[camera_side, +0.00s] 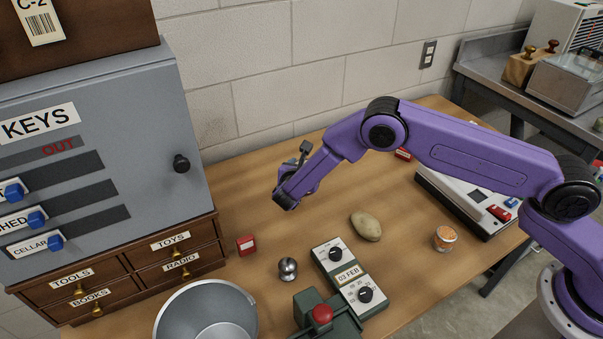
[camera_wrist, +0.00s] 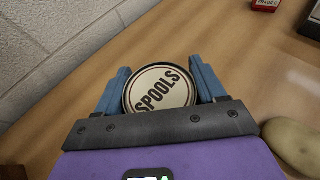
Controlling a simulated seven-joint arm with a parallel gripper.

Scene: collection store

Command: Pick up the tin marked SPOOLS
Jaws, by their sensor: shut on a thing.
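The tin marked SPOOLS (camera_wrist: 160,90) is round, with a cream lid, a dark rim and dark lettering, in the wrist view. My gripper (camera_wrist: 160,84) has its two blue fingers on either side of the tin and is shut on it. In the side view my gripper (camera_side: 286,200) is over the table's left-middle part, pointing down. The tin cannot be made out there. How far the tin is from the table top is hard to tell.
A grey key cabinet (camera_side: 150,115) stands left. A metal bin (camera_side: 170,320) is in front.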

